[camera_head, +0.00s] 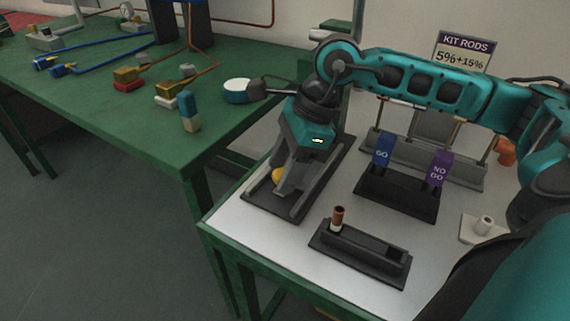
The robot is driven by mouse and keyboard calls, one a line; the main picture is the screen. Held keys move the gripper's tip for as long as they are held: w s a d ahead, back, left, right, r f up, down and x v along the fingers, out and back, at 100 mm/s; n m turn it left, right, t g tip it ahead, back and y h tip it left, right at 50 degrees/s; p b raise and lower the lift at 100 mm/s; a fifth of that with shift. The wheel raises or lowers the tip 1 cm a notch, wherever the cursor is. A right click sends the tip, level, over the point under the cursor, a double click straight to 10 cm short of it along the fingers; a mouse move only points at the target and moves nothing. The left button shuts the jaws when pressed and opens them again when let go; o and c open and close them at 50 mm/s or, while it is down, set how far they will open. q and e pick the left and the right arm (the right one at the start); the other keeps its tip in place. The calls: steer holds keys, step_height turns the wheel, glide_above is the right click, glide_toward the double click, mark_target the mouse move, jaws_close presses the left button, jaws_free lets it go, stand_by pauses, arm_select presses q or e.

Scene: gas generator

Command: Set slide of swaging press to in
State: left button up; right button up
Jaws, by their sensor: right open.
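The swaging press (258,199) has a dark base on the near left of the white-topped table. A yellow knob (278,175) shows low on it. My right gripper (286,183) reaches down over the press from the right, with its fingers open beside the yellow knob. I cannot tell whether a finger touches it. My gripper and wrist hide much of the press, so the slide's exact position is unclear. My left gripper is not in view.
A dark block (360,254) holding a copper-coloured piece (338,216) stands in front. A GO / NO GO gauge stand (396,196) and a rod rack (462,174) stand to the right. The green bench (100,95) at left carries hoses and fittings.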

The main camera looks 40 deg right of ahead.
steer(key=p+v, duration=0.2)
steer(key=v, duration=1.1)
steer(key=shift+d+f, duration=0.1)
